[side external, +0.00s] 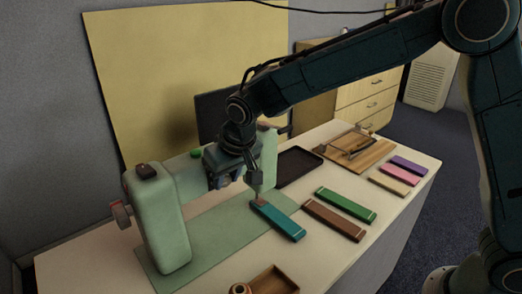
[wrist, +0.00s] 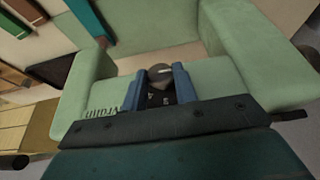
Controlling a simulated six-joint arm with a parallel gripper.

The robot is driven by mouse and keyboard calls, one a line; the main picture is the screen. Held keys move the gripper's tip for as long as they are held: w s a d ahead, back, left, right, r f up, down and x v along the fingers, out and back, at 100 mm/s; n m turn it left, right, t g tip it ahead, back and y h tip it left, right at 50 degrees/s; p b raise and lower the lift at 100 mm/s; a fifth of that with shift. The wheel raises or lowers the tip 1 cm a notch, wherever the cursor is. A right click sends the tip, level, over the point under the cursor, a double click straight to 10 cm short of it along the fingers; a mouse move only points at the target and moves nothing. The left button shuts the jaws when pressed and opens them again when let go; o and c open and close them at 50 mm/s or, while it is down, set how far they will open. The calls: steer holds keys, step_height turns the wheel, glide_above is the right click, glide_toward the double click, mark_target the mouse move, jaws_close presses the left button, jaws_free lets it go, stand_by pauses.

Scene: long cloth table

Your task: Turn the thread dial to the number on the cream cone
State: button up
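A pale green sewing machine (side external: 168,232) stands on a green mat at the table's left. My gripper (side external: 224,180) is at the front of its arm. In the wrist view the two blue fingers of my gripper (wrist: 158,84) stand apart, one on each side of a dark round thread dial (wrist: 160,72) with a white mark. The dial nearly fills the gap; I cannot tell whether the fingers press on it. Its numbers are not readable. My gripper hides the dial in the side view. I cannot make out a cream cone or its number in either view.
A teal bar (side external: 278,221) lies near the needle; brown (side external: 334,220) and green (side external: 346,204) bars lie to its right. A dark tray (side external: 299,165) and a wooden board (side external: 362,152) are behind. A small wooden tray (side external: 272,281) sits at the front edge.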

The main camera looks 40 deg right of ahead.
steer(key=shift+d+y, duration=0.1)
steer(key=shift+y, duration=0.2)
steer(key=shift+d+m+y, duration=0.2)
steer(key=shift+y, duration=0.6)
steer(key=shift+d+m+y, duration=0.15)
steer(key=shift+m+y, duration=0.05)
steer(key=shift+y, duration=0.6)
steer(key=y, duration=0.3)
steer(key=m+y, duration=0.1)
steer(key=shift+d+f+t+y, duration=0.25)
steer(key=shift+t+y, duration=0.05)
steer(key=shift+y, duration=0.1)
steer(key=o, duration=0.9)
steer(key=shift+o, duration=0.2)
steer(key=v, duration=1.3)
steer(key=shift+s+d, duration=0.15)
steer(key=shift+d, duration=0.2)
